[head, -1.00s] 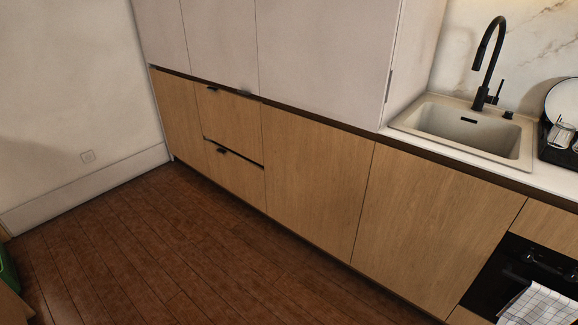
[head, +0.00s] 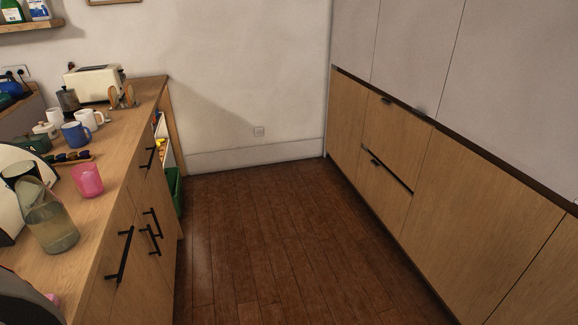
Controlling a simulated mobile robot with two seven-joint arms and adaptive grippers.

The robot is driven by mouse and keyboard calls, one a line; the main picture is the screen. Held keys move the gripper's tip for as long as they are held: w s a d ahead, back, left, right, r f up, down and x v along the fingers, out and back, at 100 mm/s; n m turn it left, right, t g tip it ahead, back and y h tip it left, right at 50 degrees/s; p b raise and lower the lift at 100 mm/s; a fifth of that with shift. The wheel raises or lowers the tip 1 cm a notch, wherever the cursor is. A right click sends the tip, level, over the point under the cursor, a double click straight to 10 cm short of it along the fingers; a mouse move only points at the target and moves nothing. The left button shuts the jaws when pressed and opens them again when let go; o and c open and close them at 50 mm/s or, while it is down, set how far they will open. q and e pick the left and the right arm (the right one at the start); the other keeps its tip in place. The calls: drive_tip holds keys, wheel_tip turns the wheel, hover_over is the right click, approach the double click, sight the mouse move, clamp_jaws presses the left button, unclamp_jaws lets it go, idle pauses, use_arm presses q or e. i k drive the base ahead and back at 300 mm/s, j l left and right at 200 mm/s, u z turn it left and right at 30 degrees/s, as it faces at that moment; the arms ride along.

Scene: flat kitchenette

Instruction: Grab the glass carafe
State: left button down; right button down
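The glass carafe (head: 52,224) stands upright on the wooden counter (head: 128,157) at the left of the head view. It is clear glass, wide at the base and narrower at the neck, and looks partly filled with liquid. A dark, round shape shows around its top, and I cannot tell whether it is part of the carafe. Neither of my grippers is in view.
A pink cup (head: 87,180) stands just behind the carafe. A blue mug (head: 76,135), white mugs and a cream toaster (head: 94,84) are farther back. A white rounded object is left of the carafe. The wooden floor (head: 270,240) between the counters is clear.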

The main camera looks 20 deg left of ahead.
sight(46, 216)
drive_tip(key=u, duration=2)
drive_tip(key=i+l+u, duration=0.15)
drive_tip(key=l, duration=0.5)
drive_tip(key=l+u, duration=0.1)
drive_tip(key=l, duration=0.55)
drive_tip(key=i+l+u, duration=0.15)
drive_tip(key=l, duration=0.5)
